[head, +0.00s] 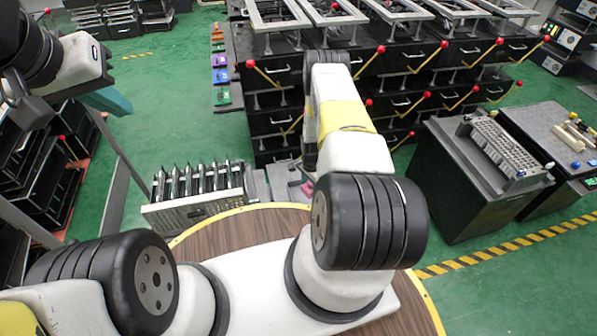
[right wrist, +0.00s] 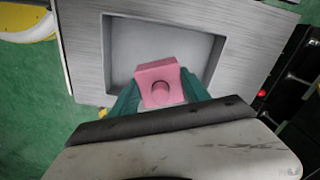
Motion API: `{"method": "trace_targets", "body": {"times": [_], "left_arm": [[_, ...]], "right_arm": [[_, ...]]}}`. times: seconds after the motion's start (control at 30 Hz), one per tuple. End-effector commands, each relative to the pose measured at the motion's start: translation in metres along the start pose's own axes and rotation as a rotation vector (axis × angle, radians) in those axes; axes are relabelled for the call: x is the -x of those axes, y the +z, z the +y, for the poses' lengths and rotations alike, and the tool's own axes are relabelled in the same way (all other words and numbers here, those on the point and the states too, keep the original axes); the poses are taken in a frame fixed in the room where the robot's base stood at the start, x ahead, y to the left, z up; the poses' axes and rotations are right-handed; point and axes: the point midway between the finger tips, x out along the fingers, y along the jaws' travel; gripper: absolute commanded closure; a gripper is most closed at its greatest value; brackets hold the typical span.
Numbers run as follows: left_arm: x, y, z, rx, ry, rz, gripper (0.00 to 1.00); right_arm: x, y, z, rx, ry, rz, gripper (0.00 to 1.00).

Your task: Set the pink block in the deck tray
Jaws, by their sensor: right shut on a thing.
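The pink block (right wrist: 158,70), with a round pink knob on it, is held between the teal fingers of my right gripper (right wrist: 158,92). The deck tray (right wrist: 240,50) is a brushed silver frame around a grey recess. In the right wrist view the block overlaps the near part of that recess; I cannot tell whether it touches the floor. In the head view my right arm hides most of this gripper, and a bit of pink shows beside the grey tray (head: 279,180). My left gripper (head: 107,101) is at the upper left, its teal finger seen edge-on, far from the tray.
A rack of upright dark plates (head: 198,183) stands left of the tray. Black drawer units with red-knobbed levers (head: 430,95) fill the back. A black cabinet (head: 470,185) with a grey slotted part stands at right. The wooden round deck (head: 235,232) lies in front.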

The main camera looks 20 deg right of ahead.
Motion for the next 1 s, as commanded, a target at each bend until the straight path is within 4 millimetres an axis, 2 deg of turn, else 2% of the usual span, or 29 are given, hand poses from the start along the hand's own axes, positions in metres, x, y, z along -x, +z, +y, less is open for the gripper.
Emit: {"method": "trace_targets", "body": {"times": [0.1,0.33,0.53,0.97,1.0], "left_arm": [[0.0,0.0,0.0,0.0,0.0,0.0,1.0],[0.0,0.0,0.0,0.0,0.0,0.0,1.0],[0.0,0.0,0.0,0.0,0.0,0.0,1.0],[0.0,0.0,0.0,0.0,0.0,0.0,1.0],[0.0,0.0,0.0,0.0,0.0,0.0,1.0]], "right_arm": [[-0.023,0.0,0.001,0.002,0.001,-0.001,0.99],[-0.047,0.0,0.0,0.003,0.0,0.0,0.99],[-0.076,0.001,0.001,0.004,0.001,-0.001,0.99],[-0.083,0.0,0.0,0.004,0.0,0.0,0.99],[-0.083,0.0,0.0,0.004,0.0,0.0,0.4]]}}
